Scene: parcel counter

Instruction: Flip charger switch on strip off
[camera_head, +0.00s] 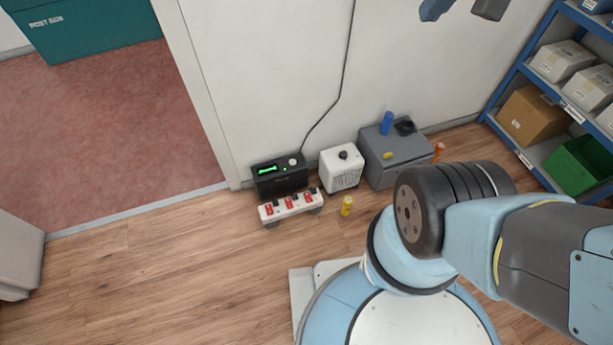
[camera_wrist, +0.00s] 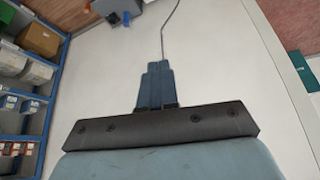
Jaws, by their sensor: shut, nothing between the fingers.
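The white power strip (camera_head: 279,218) lies on the wooden floor near the wall. It carries three red switches, each with a small black part beside it; their on or off positions are too small to tell. The black charger (camera_head: 281,184), with a green lit display, stands right behind the strip. My gripper (camera_wrist: 157,66) shows in the wrist view with its blue fingers together and nothing between them. The white wall lies beyond the fingers. The strip does not show in the wrist view, and nothing is seen touching it.
A white box (camera_head: 341,172) and a grey box (camera_head: 382,166) stand right of the charger. A black cable (camera_head: 336,102) runs down the wall. A blue shelf (camera_head: 519,68) is at right. Floor left of the strip is clear.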

